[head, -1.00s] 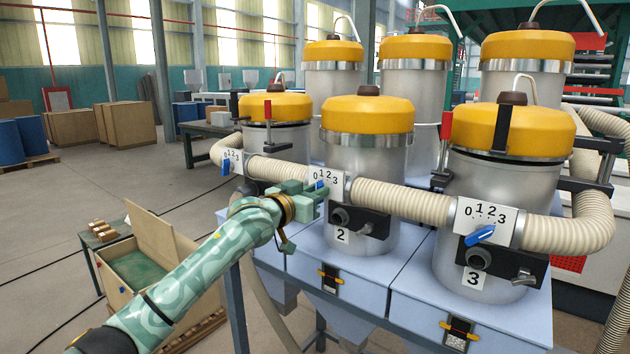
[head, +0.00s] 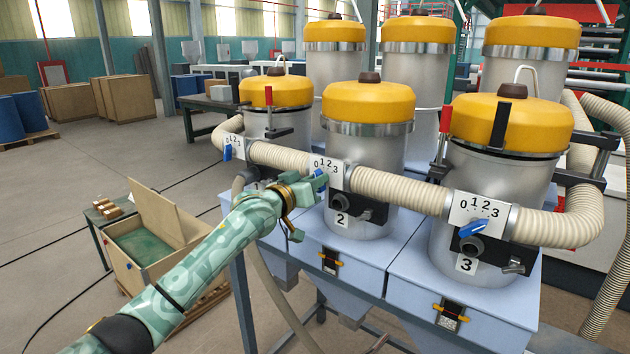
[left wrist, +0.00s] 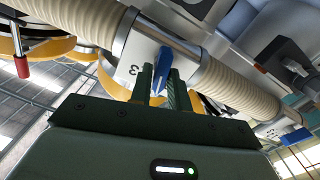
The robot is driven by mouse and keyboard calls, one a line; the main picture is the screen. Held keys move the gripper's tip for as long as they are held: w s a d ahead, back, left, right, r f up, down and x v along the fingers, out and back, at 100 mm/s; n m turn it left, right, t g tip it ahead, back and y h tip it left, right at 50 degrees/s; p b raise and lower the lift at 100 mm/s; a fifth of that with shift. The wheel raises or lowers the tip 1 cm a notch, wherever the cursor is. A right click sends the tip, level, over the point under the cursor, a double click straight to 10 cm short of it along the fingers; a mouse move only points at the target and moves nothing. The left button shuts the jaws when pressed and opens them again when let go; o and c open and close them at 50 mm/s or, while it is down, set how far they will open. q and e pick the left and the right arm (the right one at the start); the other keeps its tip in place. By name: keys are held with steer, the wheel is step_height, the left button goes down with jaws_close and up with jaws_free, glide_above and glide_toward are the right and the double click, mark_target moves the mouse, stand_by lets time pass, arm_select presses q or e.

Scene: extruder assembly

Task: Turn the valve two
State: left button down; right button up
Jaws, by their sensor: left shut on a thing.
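Valve two is a white plate marked 0 1 2 3 (head: 326,166) on the hose in front of the middle yellow-topped canister (head: 367,150); that canister has a 2 label. My right gripper is not in view.
Valve three (head: 478,219) with its blue handle stands to the right and valve one (head: 234,147) to the left, along the ribbed hose (head: 400,190).

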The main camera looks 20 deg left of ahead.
arm_select(q)
steer(key=c, duration=1.4)
jaws_free()
steer(key=shift+r, duration=0.1)
steer(key=shift+c, duration=0.2)
steer(key=shift+s+a, duration=0.1)
steer(key=b+v, duration=0.3)
steer(key=v, duration=1.3)
